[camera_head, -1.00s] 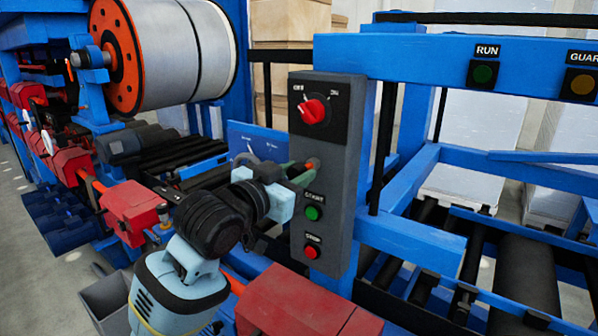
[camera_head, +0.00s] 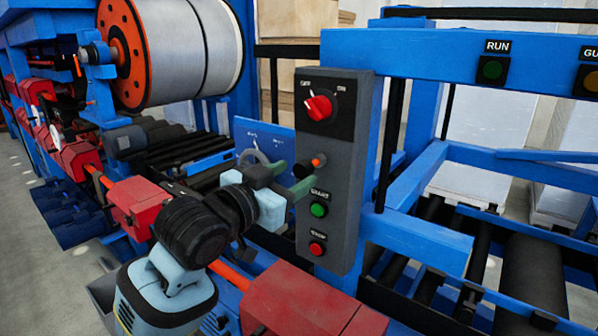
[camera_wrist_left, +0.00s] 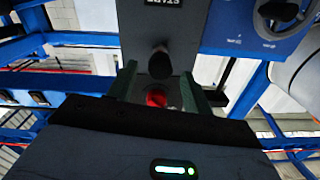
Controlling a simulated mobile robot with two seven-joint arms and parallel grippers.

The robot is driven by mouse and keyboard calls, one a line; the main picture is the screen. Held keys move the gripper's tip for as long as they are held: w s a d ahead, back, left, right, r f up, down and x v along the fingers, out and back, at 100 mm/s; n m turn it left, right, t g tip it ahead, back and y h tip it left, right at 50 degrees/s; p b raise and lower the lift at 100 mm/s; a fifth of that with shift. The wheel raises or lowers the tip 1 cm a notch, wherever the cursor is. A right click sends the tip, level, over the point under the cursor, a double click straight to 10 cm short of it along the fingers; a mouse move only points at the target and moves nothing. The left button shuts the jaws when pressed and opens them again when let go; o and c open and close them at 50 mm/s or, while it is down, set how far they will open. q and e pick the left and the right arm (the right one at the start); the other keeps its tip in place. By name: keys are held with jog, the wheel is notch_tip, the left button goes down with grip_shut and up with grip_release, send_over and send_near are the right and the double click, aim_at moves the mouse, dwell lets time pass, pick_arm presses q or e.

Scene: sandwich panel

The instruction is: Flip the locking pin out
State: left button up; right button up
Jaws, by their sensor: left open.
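A small pin with an orange tip (camera_head: 318,161) sticks out of the grey control panel (camera_head: 340,110), between the red selector knob (camera_head: 319,105) and the green button (camera_head: 318,209); I take it for the locking pin. My left gripper (camera_head: 306,176) is open just in front of the panel, its green fingers slightly below and left of the pin. In the left wrist view the open fingers (camera_wrist_left: 157,78) stand either side of a dark stub (camera_wrist_left: 160,63) and a red round part (camera_wrist_left: 156,98). I cannot tell whether either finger touches the pin. My right gripper is not in view.
A blue plate (camera_head: 258,136) with a curved handle stands left of the panel. The red stop button (camera_head: 317,248) is below the green one. A blue beam (camera_head: 430,52) runs to the right.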

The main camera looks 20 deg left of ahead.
pick_arm(q)
jog(key=v, duration=0.4)
jog(key=shift+s+a, duration=0.1)
jog(key=shift+s, duration=0.15)
notch_tip(320, 180, down, 29)
jog(key=s+a+n+g+y, duration=0.2)
jog(key=n+g, duration=0.1)
jog(key=s+f+g+y, duration=0.2)
jog(key=s+f+g, duration=0.2)
jog(key=s+f, duration=1.8)
notch_tip(320, 180, down, 2)
jog(key=shift+s, duration=0.35)
jog(key=shift+d, duration=0.1)
jog(key=shift+c, duration=0.4)
